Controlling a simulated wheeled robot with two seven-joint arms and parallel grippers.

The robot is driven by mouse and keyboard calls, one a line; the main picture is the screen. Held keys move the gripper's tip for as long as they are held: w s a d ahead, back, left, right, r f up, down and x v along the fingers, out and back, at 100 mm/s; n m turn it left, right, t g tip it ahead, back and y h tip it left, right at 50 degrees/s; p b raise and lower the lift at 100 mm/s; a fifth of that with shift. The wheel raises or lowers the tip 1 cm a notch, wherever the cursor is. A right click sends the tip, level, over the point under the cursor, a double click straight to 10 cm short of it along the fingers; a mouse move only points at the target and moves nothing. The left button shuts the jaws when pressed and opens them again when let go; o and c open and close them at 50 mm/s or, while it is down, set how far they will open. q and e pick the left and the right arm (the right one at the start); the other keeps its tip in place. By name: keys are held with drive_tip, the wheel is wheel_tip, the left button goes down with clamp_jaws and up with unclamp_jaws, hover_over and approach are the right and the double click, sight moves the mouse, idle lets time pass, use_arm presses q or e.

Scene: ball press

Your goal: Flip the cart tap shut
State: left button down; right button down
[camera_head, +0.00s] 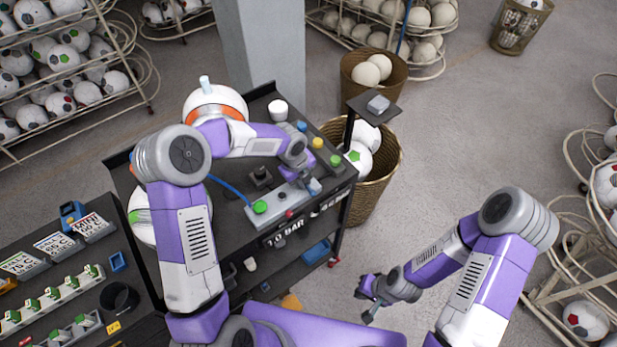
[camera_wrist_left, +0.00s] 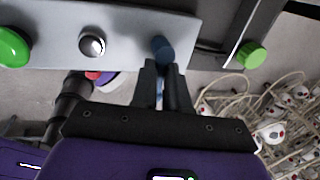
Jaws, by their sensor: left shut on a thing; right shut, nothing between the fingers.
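The cart's grey control panel (camera_head: 272,213) lies along its front right edge. The small blue tap handle (camera_wrist_left: 163,48) is at the panel's right end. My left gripper (camera_head: 316,187) is over that end in the head view. In the left wrist view, its two dark fingers (camera_wrist_left: 162,80) are closed on the handle, whose top shows beyond the tips. In the head view the gripper mostly covers the tap. My right gripper (camera_head: 366,303) is shut and empty, low over the floor to the right of the cart.
The panel carries a green button (camera_head: 260,207) and a silver dome (camera_wrist_left: 91,44). Coloured knobs (camera_head: 318,143) and a white cup (camera_head: 278,109) are on the cart. A wicker basket of balls (camera_head: 385,165) stands right of the cart. Floor around my right arm is clear.

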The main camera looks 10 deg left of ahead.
sight(300, 192)
idle(0.4)
use_arm(q)
drive_tip(key=c, duration=1.1)
unclamp_jaws()
drive_tip(key=shift+r, duration=0.1)
drive_tip(key=r, duration=0.5)
drive_tip(key=s+a+r, duration=0.1)
drive_tip(key=r, duration=0.1)
drive_tip(key=shift+r, duration=0.15)
